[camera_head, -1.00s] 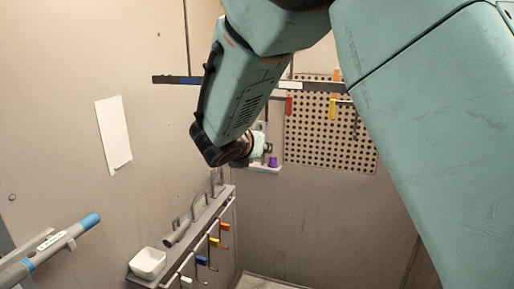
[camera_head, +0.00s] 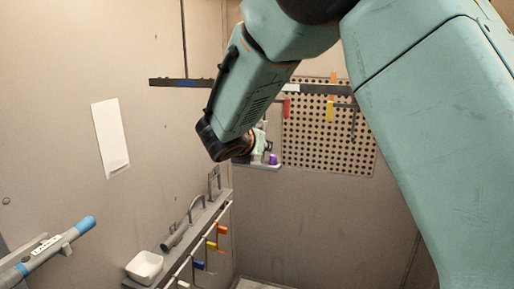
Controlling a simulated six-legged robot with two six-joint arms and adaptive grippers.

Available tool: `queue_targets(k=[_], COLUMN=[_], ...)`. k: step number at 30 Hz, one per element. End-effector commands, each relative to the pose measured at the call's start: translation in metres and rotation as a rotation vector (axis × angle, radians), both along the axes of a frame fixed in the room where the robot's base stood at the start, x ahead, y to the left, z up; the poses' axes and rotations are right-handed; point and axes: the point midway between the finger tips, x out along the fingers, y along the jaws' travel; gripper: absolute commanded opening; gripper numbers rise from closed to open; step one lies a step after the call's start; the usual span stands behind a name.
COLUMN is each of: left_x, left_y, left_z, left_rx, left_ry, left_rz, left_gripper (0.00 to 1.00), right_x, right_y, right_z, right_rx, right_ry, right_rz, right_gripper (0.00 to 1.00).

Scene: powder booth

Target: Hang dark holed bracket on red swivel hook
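A red tag (camera_head: 287,108) hangs below the dark bar (camera_head: 312,89) in front of the perforated panel. It may belong to the red swivel hook, but the hook's shape is too small to make out. A second red-orange tag (camera_head: 222,230) sits on the lower left rack. I cannot pick out the dark holed bracket with certainty. One of my arms comes in from the upper right and crosses the bar. Its dark wrist ends near the small shelf, and no gripper fingers can be made out there. My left gripper does not show.
A perforated panel (camera_head: 345,145) is on the back wall, with a yellow tag (camera_head: 330,112) before it. A small shelf (camera_head: 262,166) carries a purple item (camera_head: 273,159). The lower middle is clear.

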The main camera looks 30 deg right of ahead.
Motion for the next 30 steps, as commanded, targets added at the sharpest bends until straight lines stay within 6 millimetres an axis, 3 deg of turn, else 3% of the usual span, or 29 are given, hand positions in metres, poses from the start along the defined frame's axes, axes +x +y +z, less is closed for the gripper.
queue_targets(k=[30], left_x=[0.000], left_y=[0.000], left_z=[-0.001], left_rx=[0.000], left_ry=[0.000], left_rz=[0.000], left_gripper=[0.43], right_x=[0.012], right_y=[-0.014], right_z=[0.001], right_rx=[-0.002], right_ry=[-0.001], right_rz=[0.000], right_gripper=[0.00])
